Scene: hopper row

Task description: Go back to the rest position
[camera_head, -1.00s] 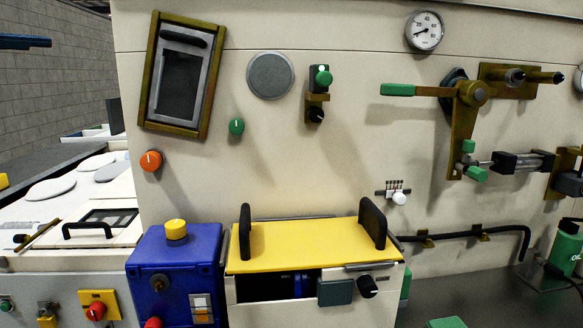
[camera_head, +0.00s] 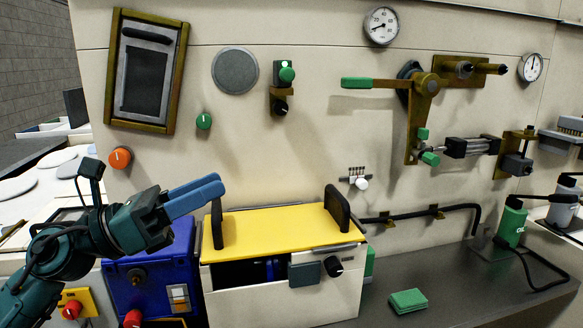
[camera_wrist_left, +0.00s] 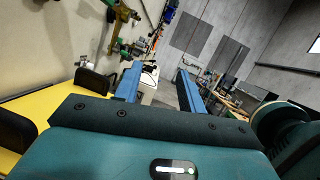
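My left gripper (camera_head: 217,186) is dark teal with two blue fingers. It is in front of the wall panel, above the blue box and near the left end of the yellow lid, pointing right in the head view. The left wrist view shows its two fingers (camera_wrist_left: 158,80) spread apart with nothing between them. Its arm comes in from the lower left and hides part of the bench on the left and the top of the blue box. My right gripper is not in view.
The yellow lid (camera_head: 275,219) with black upright handles is close below and right of the gripper. The blue box (camera_head: 152,285) is below it. A green-handled lever (camera_head: 372,83) juts from the wall. A green block (camera_head: 408,300) lies on the dark counter (camera_head: 455,280), which has free room.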

